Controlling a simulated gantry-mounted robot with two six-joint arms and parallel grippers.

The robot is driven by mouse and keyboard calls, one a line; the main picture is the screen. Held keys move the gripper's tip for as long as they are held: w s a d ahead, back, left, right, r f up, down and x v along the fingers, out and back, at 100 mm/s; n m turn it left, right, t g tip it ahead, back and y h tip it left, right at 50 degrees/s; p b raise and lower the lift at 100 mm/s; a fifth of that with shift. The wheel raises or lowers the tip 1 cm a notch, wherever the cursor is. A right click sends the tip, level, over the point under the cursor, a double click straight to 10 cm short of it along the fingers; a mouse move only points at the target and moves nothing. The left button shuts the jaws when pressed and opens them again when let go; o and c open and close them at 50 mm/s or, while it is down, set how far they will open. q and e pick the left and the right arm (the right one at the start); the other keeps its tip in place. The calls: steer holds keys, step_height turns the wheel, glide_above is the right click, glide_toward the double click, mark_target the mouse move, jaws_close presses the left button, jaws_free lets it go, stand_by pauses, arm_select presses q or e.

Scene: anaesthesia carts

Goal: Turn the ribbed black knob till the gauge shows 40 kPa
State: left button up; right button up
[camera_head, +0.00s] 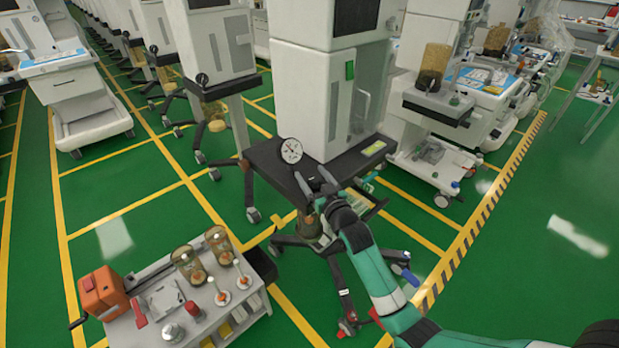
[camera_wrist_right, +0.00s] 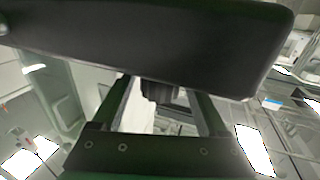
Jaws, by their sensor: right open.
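The round white gauge (camera_head: 291,150) stands at the front edge of the black cart shelf (camera_head: 262,158); its needle is too small to read. The ribbed black knob (camera_wrist_right: 160,91) shows in the wrist view, partly cut off by a broad dark surface above it. My right gripper (camera_head: 316,181) is open at the shelf's front edge, just right of and below the gauge. In the wrist view its two fingers (camera_wrist_right: 163,101) stand either side of the knob with gaps visible. I cannot make out the knob in the head view. My left gripper is not in view.
A tall white anaesthesia machine (camera_head: 305,95) stands behind the gauge. A low grey cart (camera_head: 230,312) at lower left carries an orange crank device (camera_head: 103,292) and glass jars (camera_head: 188,265). Open green floor (camera_head: 520,270) lies to the right.

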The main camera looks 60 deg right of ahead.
steer(key=shift+x, duration=0.95)
jaws_close()
steer(key=shift+f+g+h+b, duration=0.2)
steer(key=shift+g+h+b, duration=0.15)
steer(key=shift+b, duration=0.2)
steer(key=m+g+h+b, duration=0.1)
steer(key=b, duration=0.1)
steer(key=m+g+h+b, duration=0.1)
steer(key=b, duration=0.1)
steer(key=m+g+h+b, duration=0.1)
steer(key=b, duration=0.2)
steer(key=shift+s+d+f+m, duration=0.25)
steer(key=shift+d+f+m, duration=0.05)
steer(key=shift+f, duration=0.05)
steer(key=shift+s+r+m+g+h, duration=0.1)
steer(key=shift+r+m+g+h, duration=0.15)
steer(key=shift+m+g+h, duration=0.35)
steer(key=shift+s+d+r+g, duration=0.15)
steer(key=shift+r+g, duration=0.05)
steer(key=shift+g, duration=0.35)
